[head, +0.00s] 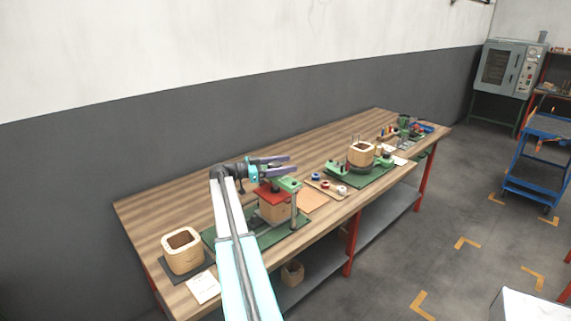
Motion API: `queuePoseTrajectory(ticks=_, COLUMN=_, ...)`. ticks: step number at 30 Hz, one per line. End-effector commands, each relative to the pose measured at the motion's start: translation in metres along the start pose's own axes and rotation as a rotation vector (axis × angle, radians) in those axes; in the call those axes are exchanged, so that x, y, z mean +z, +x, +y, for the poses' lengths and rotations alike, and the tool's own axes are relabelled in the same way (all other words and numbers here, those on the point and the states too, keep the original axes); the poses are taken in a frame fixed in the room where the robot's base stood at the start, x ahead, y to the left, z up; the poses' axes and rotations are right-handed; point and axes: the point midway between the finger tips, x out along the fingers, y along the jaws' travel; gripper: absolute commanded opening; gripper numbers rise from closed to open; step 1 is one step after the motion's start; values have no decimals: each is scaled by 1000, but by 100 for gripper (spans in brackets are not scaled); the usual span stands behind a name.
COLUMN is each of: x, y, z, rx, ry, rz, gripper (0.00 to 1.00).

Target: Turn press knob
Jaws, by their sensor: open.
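The press (290,184) stands on a green base plate on the near half of the bench, with a green top piece and a red plate (268,196) over a pale wooden coil block (273,213). I cannot make out its knob; my arm and gripper cover part of the press top. My gripper (290,164) is open, its two dark fingers pointing right, just above or behind the press top. Nothing shows between the fingers. I cannot tell whether it touches the press.
A square wooden coil (182,251) sits left of the press, with a white card (202,287) in front. Another coil (361,155) stands on a green fixture farther right, with small spools between. A dark grey wall runs behind the bench (150,215).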

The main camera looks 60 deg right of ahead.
Motion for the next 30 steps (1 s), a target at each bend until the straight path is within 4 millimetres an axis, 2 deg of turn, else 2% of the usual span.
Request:
queuePoseTrajectory(ticks=8, x=0, y=2, z=0, rx=0, ry=0, rz=0, gripper=59)
queuePoseTrajectory(ticks=15, x=0, y=2, z=0, rx=1, ry=0, rz=0, gripper=20)
queuePoseTrajectory(ticks=16, x=0, y=2, z=0, rx=1, ry=-1, rz=0, gripper=18)
queuePoseTrajectory(ticks=30, x=3, y=3, z=1, rx=-38, ry=-1, rz=-1, gripper=18)
